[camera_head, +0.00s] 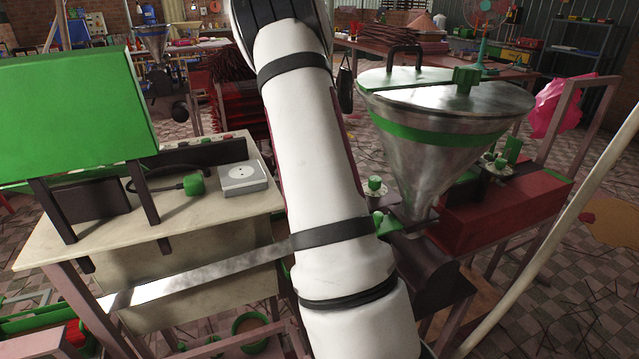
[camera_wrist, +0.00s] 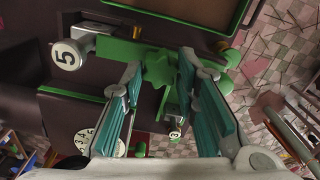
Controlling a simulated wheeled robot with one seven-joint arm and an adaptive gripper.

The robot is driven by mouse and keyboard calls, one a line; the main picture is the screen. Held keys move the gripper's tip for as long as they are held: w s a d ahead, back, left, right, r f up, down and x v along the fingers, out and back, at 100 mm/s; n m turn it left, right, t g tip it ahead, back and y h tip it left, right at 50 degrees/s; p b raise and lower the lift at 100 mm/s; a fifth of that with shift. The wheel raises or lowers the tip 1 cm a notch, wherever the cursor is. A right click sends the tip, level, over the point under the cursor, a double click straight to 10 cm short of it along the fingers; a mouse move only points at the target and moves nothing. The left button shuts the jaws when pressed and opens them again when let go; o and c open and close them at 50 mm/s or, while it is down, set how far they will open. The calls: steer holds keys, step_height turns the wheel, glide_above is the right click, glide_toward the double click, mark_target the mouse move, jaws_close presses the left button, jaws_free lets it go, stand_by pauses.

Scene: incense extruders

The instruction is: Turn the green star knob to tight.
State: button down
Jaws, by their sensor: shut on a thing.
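In the wrist view the green star knob (camera_wrist: 158,68) sits on a green bar fixed to a dark machine body. My gripper (camera_wrist: 160,70) has its two teal-padded fingers on either side of the knob, with the fingertips at its left and right edges. It is shut on the knob. The knob's far side is hidden. In the head view my white arm hides my gripper, and I cannot tell which green part beside the arm is this knob.
A round tag marked 5 (camera_wrist: 68,54) lies left of the knob. In the head view a steel hopper (camera_head: 430,150) with a green band stands right of my arm, above a red machine block (camera_head: 490,222). A pale-topped table (camera_head: 110,235) with a green box (camera_head: 70,110) stands left.

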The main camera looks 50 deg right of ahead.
steer(key=c, duration=1.2)
jaws_free()
steer(key=shift+c, duration=0.2)
step_height(320, 180, up, 12)
